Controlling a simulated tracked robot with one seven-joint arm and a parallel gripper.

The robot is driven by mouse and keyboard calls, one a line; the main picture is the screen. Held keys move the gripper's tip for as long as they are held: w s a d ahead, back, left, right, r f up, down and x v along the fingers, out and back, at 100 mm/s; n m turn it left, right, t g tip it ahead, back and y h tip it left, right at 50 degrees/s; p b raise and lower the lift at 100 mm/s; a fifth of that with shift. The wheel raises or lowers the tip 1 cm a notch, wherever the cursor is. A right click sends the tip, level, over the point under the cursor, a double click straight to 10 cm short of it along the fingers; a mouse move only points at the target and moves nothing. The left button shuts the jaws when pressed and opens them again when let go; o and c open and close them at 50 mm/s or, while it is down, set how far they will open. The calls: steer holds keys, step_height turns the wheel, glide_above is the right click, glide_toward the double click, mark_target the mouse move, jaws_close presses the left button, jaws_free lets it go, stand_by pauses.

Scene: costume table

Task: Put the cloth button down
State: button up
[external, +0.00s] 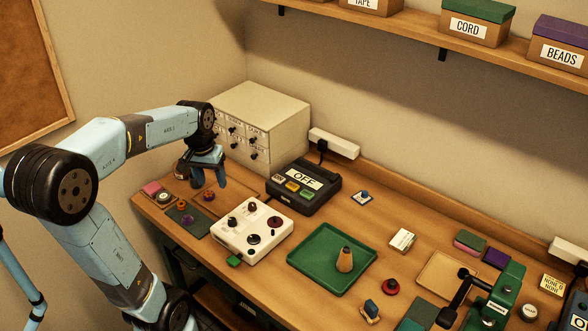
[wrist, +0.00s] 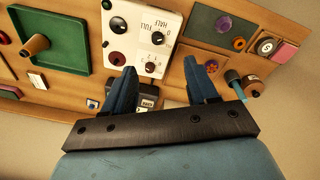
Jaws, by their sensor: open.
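My gripper (external: 208,181) is open, fingers pointing down, at the table's left end in front of the drawer cabinet. Its two blue fingers stand apart in the wrist view (wrist: 168,70), with nothing held between them. A small orange and purple round piece (external: 208,195) lies on the wood just below the fingers; it also shows by the right finger in the wrist view (wrist: 212,66). A purple scalloped button (external: 187,219) lies on the dark mat (external: 198,231), also in the wrist view (wrist: 223,24). I cannot tell for sure which piece is the cloth button.
A beige drawer cabinet (external: 275,108) stands behind my gripper. A white knob panel (external: 251,228) and a black OFF box (external: 304,190) stand to the right. A green tray (external: 318,283) holds a tan cone (external: 345,260).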

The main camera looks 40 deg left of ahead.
steer(key=w+a+f+n+g+h, duration=0.25)
steer(key=a+f+n, duration=0.2)
steer(key=a, duration=0.75)
steer(key=n+g, duration=0.1)
steer(key=n, duration=0.1)
glide_toward(183, 217)
steer(key=f, duration=0.1)
steer(key=s+f+h, duration=0.1)
steer(key=f, duration=0.1)
steer(key=shift+s+a+f, duration=0.1)
steer(key=shift+a+f, duration=0.05)
steer(key=shift+f, duration=0.1)
steer(key=shift+x, duration=2.65)
steer(key=shift+d, duration=0.2)
steer(key=shift+c, duration=0.2)
jaws_close()
